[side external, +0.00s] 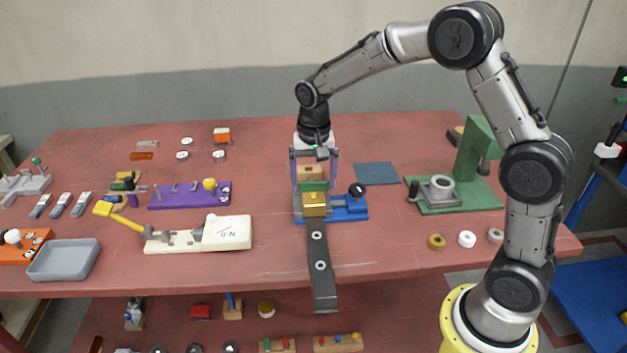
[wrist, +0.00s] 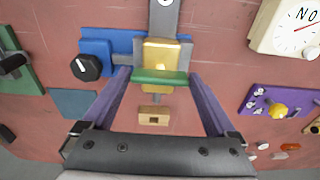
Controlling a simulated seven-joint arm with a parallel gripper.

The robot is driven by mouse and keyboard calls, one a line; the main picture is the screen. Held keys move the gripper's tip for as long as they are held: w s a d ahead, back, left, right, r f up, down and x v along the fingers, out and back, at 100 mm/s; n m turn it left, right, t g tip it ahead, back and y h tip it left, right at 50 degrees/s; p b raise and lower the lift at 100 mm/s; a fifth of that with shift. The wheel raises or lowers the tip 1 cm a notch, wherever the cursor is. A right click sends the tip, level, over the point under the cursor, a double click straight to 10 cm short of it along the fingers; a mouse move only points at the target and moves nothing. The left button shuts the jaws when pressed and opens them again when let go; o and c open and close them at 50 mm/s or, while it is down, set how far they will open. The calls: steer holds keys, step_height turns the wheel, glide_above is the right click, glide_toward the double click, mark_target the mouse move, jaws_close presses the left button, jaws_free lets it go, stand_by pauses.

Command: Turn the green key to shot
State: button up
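The green key (side external: 314,186) is a flat green bar lying crosswise on the brass lock body (side external: 314,204). In the wrist view the green key (wrist: 160,78) spans the front of the brass body (wrist: 160,52). My gripper (side external: 314,178) is open, with its two purple fingers apart. In the wrist view my gripper (wrist: 160,74) has one finger near each end of the key, and I cannot tell whether either touches it. A wooden block with a dark slot (wrist: 154,115) faces the lock. A short piece shows between lock and block, partly hidden by the key.
A blue block (side external: 346,208) with a black knob (wrist: 86,67) stands beside the lock. A grey bar with screws (side external: 320,265) extends to the front table edge. A cream panel (side external: 228,232) and a purple board (side external: 170,196) lie left; a green press (side external: 470,165) stands right.

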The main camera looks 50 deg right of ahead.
steer(key=shift+o, duration=0.2)
step_height(320, 180, up, 14)
steer(key=shift+s+a, duration=0.4)
steer(key=shift+f, duration=0.1)
steer(key=s+a+r+n+t, duration=0.1)
steer(key=s+r+t, duration=0.1)
steer(key=s+r, duration=0.35)
steer(key=s+a+r+n+t, duration=0.1)
steer(key=s+r, duration=0.2)
steer(key=s, duration=0.6)
steer(key=s+f+n+t, duration=0.1)
steer(key=s+f+n, duration=0.6)
steer(key=s+f, duration=0.3)
steer(key=shift+s+a+t+y, duration=0.3)
steer(key=shift+s+a+t, duration=0.1)
steer(key=shift+s, duration=0.85)
